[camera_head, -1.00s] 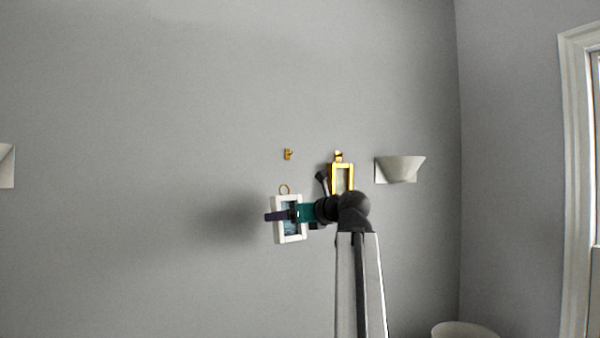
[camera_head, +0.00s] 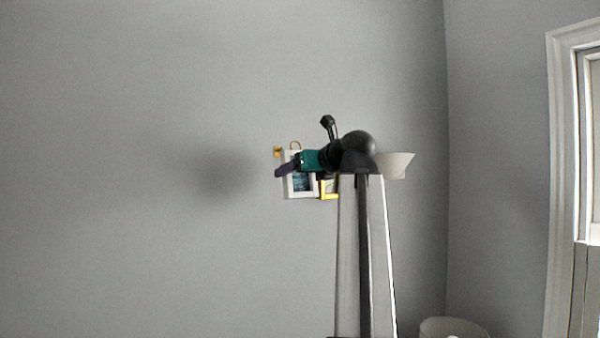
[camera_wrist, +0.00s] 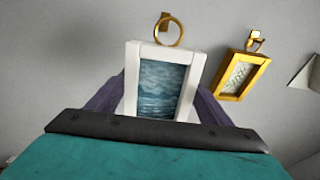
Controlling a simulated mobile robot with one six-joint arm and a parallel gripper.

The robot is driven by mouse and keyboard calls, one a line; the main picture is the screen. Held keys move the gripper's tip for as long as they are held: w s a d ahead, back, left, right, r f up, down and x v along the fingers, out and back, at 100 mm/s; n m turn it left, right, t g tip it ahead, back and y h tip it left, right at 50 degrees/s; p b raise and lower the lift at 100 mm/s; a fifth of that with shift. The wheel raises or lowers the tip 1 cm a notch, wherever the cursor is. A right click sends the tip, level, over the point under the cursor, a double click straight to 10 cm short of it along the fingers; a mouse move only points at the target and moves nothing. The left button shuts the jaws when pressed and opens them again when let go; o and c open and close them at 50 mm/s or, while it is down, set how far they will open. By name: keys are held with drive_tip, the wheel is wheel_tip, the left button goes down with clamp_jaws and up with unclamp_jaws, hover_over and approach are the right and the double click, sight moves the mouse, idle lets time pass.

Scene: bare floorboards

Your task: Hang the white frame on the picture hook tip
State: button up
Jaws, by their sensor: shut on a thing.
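The white frame (camera_head: 300,190) is held by my gripper (camera_head: 288,169) in front of the grey wall. In the wrist view the white frame (camera_wrist: 160,83) stands upright between my two purple fingers (camera_wrist: 160,104), with a sea picture inside. A brass ring (camera_wrist: 168,30) rises from its top edge. The picture hook (camera_head: 277,151) shows on the wall just left of the ring in the head view. In the wrist view the hook (camera_wrist: 164,18) appears behind the ring's upper left part. I cannot tell whether ring and hook touch.
A gold frame (camera_wrist: 243,75) hangs on its own hook to the right. In the head view this gold frame (camera_head: 328,190) is partly hidden behind my arm and the white frame. A white wall lamp (camera_head: 395,165) is farther right. The wall to the left is clear.

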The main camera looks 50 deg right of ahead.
drive_tip(key=shift+w+r, duration=0.1)
drive_tip(key=shift+w, duration=0.3)
drive_tip(key=shift+x, duration=4)
drive_tip(key=o, duration=1.4)
